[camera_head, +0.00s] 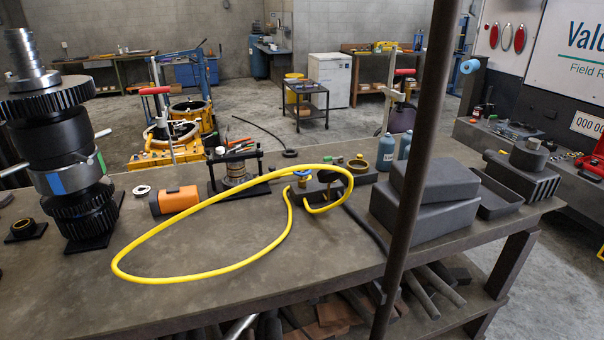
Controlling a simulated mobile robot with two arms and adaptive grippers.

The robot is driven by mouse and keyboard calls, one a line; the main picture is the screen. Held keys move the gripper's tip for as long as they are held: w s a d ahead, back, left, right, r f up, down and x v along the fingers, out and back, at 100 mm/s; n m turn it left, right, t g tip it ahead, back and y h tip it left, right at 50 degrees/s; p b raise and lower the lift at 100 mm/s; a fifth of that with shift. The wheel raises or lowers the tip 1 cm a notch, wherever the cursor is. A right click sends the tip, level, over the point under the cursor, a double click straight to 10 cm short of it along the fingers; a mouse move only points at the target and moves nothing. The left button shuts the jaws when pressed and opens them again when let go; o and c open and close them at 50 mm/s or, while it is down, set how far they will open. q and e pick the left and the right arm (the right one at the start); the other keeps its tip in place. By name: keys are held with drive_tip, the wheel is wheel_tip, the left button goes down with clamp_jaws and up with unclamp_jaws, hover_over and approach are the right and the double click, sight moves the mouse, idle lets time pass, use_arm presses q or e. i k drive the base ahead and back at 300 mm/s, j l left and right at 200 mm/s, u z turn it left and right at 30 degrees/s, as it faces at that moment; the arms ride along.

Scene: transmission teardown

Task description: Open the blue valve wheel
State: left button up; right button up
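A small blue valve wheel (303,173) sits on a brass-coloured fitting on a dark block (318,190), near the far middle of the workbench (330,255). It is too small to tell whether the valve is open or shut. A yellow hose (195,279) loops over the bench and passes close around the block. Neither of my grippers is in view.
A dark vertical pole (415,150) crosses the view right of the valve. Grey boxes (425,213) stand behind it. An orange-and-black object (177,200) and a tall gear stack (67,140) stand to the left. The front middle of the bench is mostly clear.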

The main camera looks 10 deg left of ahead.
sight(301, 172)
drive_tip(key=i+l+z, duration=0.1)
drive_tip(key=i, duration=0.4)
drive_tip(key=i+l+z, duration=0.1)
drive_tip(key=i, duration=0.4)
